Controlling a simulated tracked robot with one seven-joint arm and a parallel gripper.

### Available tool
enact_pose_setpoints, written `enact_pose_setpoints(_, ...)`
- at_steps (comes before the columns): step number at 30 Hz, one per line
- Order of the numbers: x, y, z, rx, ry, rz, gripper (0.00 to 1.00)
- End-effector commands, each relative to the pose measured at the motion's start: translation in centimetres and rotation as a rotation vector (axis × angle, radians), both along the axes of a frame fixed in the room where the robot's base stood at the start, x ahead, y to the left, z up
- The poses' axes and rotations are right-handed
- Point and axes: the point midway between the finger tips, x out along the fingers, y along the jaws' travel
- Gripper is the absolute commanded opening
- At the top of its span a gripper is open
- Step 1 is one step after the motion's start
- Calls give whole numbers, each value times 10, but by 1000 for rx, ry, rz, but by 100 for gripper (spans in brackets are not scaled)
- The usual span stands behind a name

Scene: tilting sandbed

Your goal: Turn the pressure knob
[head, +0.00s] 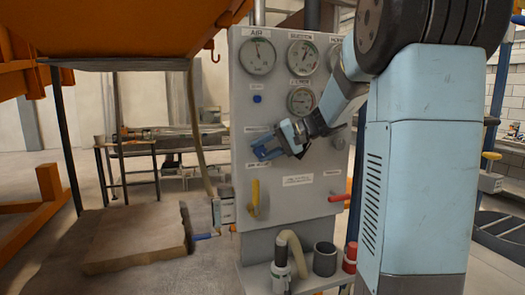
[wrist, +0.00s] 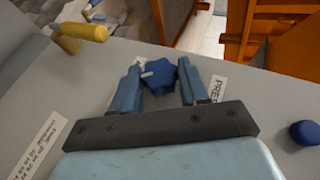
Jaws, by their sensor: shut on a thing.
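The blue lobed pressure knob (wrist: 160,76) sits on the grey panel (head: 290,215), between my fingers in the wrist view. A white mark shows on its left side. A label starting "PRE" lies beside it, partly covered by a finger. My gripper (wrist: 163,72) is shut on the knob, one finger on each side. In the head view my gripper (head: 264,149) is at the middle left of the panel, and the knob cannot be told apart from the blue fingers there.
A small blue button (head: 257,99) is above my gripper. A yellow valve handle (head: 255,192) is below it, and a red handle (head: 339,198) is at lower right. Round gauges (head: 257,56) line the panel top.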

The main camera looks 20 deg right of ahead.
Motion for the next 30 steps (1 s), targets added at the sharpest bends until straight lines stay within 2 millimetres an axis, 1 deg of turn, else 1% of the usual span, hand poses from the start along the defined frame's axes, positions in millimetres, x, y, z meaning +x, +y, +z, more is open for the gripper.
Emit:
enact_pose_setpoints(8,-1,-2,-2,-2,4,-3,14)
enact_pose_setpoints(9,-1,-2,-2,-3,4,-4,47)
enact_pose_setpoints(16,0,-1,-2,-2,3,-1,68)
enact_pose_setpoints(25,-1,-3,0,-1,1,-1,68)
enact_pose_setpoints(30,-8,-18,8,-1,1,-3,68)
